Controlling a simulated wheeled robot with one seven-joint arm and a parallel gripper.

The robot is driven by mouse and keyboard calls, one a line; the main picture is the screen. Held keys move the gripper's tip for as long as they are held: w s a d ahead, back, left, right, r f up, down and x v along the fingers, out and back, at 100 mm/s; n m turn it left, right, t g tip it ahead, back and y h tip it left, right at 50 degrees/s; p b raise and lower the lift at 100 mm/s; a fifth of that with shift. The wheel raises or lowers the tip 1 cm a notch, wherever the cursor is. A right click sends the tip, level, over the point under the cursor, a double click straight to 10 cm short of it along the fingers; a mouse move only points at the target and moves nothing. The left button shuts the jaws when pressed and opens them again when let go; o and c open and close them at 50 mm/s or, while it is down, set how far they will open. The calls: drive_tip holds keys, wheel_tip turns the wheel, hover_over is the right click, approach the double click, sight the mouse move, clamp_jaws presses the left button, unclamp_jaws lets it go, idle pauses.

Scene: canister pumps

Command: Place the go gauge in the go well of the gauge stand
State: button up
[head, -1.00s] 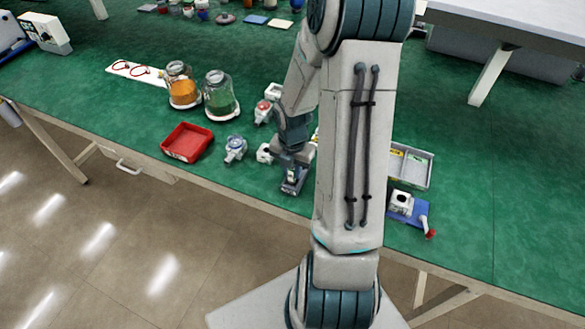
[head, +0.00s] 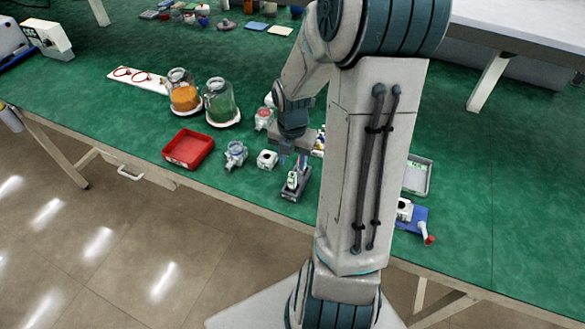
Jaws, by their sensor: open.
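A small dark grey stand (head: 290,195), which looks like the gauge stand, sits near the front edge of the green bench. A small green and white piece (head: 292,180), which may be the go gauge, stands upright at it. I cannot tell which well it is in or how deep it sits. My gripper (head: 294,162) is open just above and behind this piece. The fingers are small and partly blurred against the bench, and I cannot tell whether they touch it.
A white block (head: 267,159), a blue and grey pump part (head: 236,154) and a red tray (head: 188,149) lie left of the stand. Two jars (head: 220,103) stand behind.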

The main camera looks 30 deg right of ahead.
drive_tip(key=s+a+r+m+t, duration=0.1)
drive_tip(key=s+a+r+m, duration=0.5)
drive_tip(key=m, duration=0.6)
drive_tip(key=s+a+r+m+t, duration=0.2)
drive_tip(key=s+a+r+m, duration=0.4)
drive_tip(key=r+m, duration=0.4)
drive_tip(key=shift+s+r+m, duration=0.4)
drive_tip(key=shift+m, duration=1.4)
